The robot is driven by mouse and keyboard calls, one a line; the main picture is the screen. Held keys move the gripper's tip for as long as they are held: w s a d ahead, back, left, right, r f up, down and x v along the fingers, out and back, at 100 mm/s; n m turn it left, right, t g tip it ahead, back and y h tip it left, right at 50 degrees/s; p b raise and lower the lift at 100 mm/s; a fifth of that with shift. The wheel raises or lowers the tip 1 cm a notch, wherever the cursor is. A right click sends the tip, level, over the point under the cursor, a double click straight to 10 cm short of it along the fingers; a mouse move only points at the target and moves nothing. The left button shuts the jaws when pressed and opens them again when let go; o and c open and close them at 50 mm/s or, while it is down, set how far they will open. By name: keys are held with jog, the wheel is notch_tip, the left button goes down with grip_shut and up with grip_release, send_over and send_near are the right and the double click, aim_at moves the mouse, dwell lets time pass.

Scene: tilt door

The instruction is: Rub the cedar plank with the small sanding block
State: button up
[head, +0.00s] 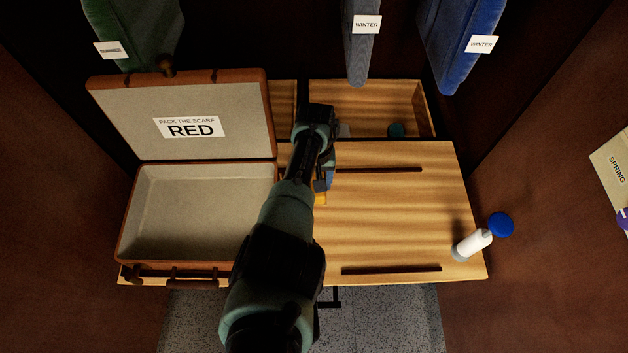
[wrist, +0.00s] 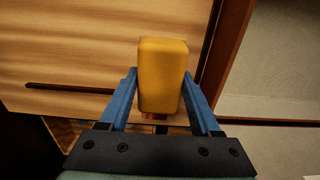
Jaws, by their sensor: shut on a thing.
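My gripper (wrist: 160,76) is shut on a yellow block (wrist: 163,62), which looks like the sanding block, with a blue finger on each side. In the head view my gripper (head: 325,183) is partly hidden by my arm, and a bit of the yellow block (head: 320,199) shows below it. The block is over the striped, light wooden surface (head: 385,215), near the case's right edge. I cannot tell whether it touches the wood. No separate cedar plank stands out from this striped wood.
An open case (head: 122,225), its lid labelled RED, stands at left. A white bottle with a blue cap (head: 474,243) is at right. Behind is an open wooden compartment (head: 365,97) with a teal item (head: 396,130). Labelled garments hang above. Dark strips (head: 391,270) cross the wood.

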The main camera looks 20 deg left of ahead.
jog(key=shift+r+p, duration=0.9)
jog(key=shift+r, duration=0.4)
